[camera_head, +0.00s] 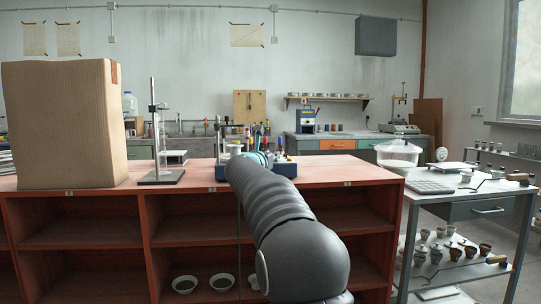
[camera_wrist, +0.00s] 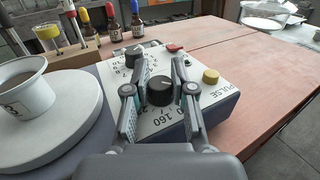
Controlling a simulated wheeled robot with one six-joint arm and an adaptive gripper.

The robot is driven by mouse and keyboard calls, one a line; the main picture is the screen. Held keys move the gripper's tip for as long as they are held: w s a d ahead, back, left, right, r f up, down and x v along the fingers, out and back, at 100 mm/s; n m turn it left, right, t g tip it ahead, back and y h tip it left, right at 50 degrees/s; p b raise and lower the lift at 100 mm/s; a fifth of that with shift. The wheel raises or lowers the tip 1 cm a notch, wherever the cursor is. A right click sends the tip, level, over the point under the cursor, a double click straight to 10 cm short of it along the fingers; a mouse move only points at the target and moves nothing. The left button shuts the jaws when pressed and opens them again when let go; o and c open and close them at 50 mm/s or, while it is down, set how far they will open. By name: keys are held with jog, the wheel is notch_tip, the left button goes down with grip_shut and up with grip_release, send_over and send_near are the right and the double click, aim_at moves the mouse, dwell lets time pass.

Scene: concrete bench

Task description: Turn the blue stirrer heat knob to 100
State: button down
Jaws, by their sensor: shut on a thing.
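The stirrer (camera_wrist: 215,100) has a white control face and a dark blue body; part of its blue body shows in the head view (camera_head: 285,170) on the red bench. A black knob (camera_wrist: 160,92) with printed numbers around it, "160" among them, sits between the fingers of my gripper (camera_wrist: 160,78). My gripper is shut on this knob, one finger on each side. A light mark shows on its top; its exact setting I cannot read. A second black knob (camera_wrist: 135,55) with small numbers stands farther back. In the head view my arm hides the fingers and knobs.
A yellow button (camera_wrist: 211,76) and a red switch (camera_wrist: 174,48) are close to the fingers. A white cup (camera_wrist: 25,95) stands on the round plate (camera_wrist: 50,135) at left. Several small bottles stand behind. Bare red bench top (camera_wrist: 265,85) lies to the right.

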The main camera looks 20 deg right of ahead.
dwell(0.4)
jog(key=c, duration=0.9)
grip_release()
jog(key=shift+c, duration=0.2)
jog(key=shift+a, duration=0.15)
jog(key=v, duration=1.1)
jog(key=shift+s+a, duration=0.25)
jog(key=shift+s, duration=0.05)
